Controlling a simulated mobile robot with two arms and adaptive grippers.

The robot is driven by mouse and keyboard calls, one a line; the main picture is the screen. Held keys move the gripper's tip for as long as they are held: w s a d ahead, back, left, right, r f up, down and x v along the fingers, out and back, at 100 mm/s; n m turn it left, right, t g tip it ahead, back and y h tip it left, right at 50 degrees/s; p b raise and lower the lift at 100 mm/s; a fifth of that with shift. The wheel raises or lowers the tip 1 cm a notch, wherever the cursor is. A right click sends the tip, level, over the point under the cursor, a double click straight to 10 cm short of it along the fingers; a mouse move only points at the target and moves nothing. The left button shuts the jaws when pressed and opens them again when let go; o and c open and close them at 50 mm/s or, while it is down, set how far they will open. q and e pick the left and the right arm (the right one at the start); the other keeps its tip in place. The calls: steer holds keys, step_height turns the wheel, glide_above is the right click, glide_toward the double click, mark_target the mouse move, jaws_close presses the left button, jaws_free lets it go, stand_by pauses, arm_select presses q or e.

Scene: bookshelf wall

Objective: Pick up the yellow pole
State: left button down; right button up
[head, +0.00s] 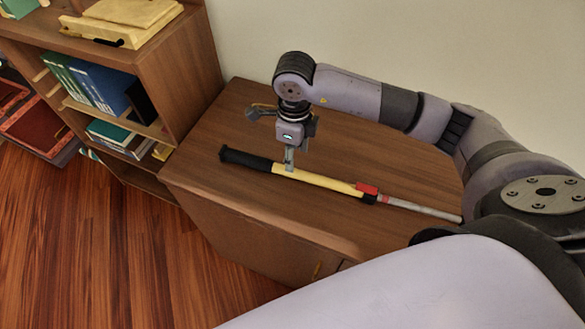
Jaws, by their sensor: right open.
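The yellow pole (325,182) lies on the wooden cabinet top (240,125). It has a black grip at its left end, a yellow middle, a red clip and a grey metal shaft running to the right. My right gripper (289,165) points down at the pole, near where the black grip meets the yellow part. It is open. Its fingertips overlap the pole in the picture, and I cannot tell whether they touch it. The shaft's right end is close to my right arm in the picture. My left gripper is not in view.
A wooden bookshelf (190,55) with several books (88,82) stands to the left of the cabinet. Yellow folders (125,18) lie on its top. A pale wall (400,40) is behind. Open wooden floor (90,250) lies at the lower left.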

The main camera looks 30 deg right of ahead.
mark_target(296, 174)
steer(key=shift+f, duration=0.45)
steer(key=shift+s+a+f+p, duration=0.1)
steer(key=shift+f+p, duration=0.2)
steer(key=shift+f, duration=0.15)
step_height(296, 174, down, 4)
steer(key=shift+a+r+p, duration=0.15)
steer(key=shift+p, duration=0.45)
steer(key=shift+f, duration=0.45)
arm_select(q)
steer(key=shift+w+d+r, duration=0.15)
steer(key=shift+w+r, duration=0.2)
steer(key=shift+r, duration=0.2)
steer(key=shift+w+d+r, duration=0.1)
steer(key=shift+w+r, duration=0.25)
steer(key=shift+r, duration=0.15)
arm_select(e)
steer(key=shift+c, duration=0.6)
steer(key=c, duration=0.9)
jaws_close()
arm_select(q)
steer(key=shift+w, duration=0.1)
